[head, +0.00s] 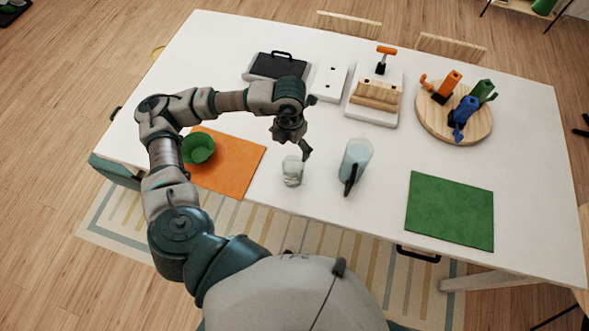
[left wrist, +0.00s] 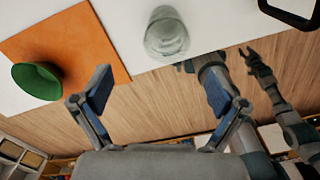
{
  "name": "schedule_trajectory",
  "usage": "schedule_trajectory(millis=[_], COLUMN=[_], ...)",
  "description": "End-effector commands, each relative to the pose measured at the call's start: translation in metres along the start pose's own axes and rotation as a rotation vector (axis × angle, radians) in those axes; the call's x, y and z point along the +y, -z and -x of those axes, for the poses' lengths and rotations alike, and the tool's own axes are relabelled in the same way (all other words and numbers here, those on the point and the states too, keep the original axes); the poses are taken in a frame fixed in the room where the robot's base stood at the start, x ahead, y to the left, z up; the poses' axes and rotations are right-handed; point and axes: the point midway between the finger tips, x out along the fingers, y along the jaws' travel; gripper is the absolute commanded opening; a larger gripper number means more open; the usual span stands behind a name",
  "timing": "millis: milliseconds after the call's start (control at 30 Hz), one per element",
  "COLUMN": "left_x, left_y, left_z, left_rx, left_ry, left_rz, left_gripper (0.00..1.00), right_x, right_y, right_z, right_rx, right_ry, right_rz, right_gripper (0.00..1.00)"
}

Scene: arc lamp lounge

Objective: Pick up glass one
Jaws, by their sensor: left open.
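A clear glass (head: 292,171) stands upright on the white table, near its front edge. It also shows at the top middle of the left wrist view (left wrist: 166,36). My left gripper (head: 304,150) is just above and beside the glass, apart from it. In the left wrist view my left gripper (left wrist: 156,90) has its two fingers spread wide with nothing between them, and the glass lies beyond the fingertips. A grey arm with a small gripper (left wrist: 254,60), seemingly my right, shows at the right of that view; its jaws are too small to judge.
A light blue pitcher (head: 355,162) with a dark handle stands right of the glass. A green bowl (head: 198,148) sits on an orange mat (head: 236,160) to the left. A green mat (head: 450,211) lies empty at right. The white table (head: 300,225) is clear before the glass.

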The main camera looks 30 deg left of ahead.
Motion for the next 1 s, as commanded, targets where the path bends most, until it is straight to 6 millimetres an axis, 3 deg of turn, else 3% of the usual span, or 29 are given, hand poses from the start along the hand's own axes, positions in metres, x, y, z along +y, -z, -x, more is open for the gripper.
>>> schedule_trajectory(millis=[133,300,567,800,1000], left_x=[0.000,-0.001,-0.004,-0.008,-0.008], left_y=[-0.001,-0.002,0.001,0.002,0.002], left_z=[-0.036,-0.066,-0.087,-0.122,-0.129], left_rx=[0.008,0.005,0.005,0.004,0.002], left_ry=[0.000,0.000,0.001,0.001,0.001], left_rz=[0.000,0.001,-0.001,0.002,0.001], left_gripper=[0.97,0.97,0.97,0.97,0.97], right_x=[-0.005,-0.004,0.000,0.003,0.003], right_y=[-0.016,-0.013,0.008,0.003,-0.002], right_z=[0.008,0.012,0.018,0.029,0.029], right_rx=[-0.025,-0.020,0.009,0.001,-0.007], right_ry=[0.006,0.005,0.000,-0.003,-0.003], right_rz=[-0.001,-0.001,-0.001,0.001,0.001], right_gripper=[0.40,0.40,0.40,0.40,0.40])
